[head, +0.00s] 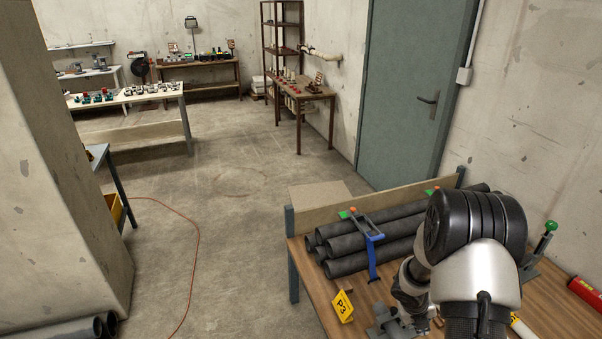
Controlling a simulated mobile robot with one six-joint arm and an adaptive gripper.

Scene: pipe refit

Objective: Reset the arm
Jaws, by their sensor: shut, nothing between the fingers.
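My arm fills the lower right of the head view. My gripper (409,295) shows as a small dark shape at the left of my white arm link, above the wooden workbench (361,295). It is shut and empty. My arm hides part of it, and its fingertips are hard to make out.
Dark pipes (370,240) lie stacked on the bench with a blue clamp (373,248) against them. A yellow P3 sign (343,306) and grey metal parts (386,322) are close to my gripper. A green-knobbed lever (540,246) stands right.

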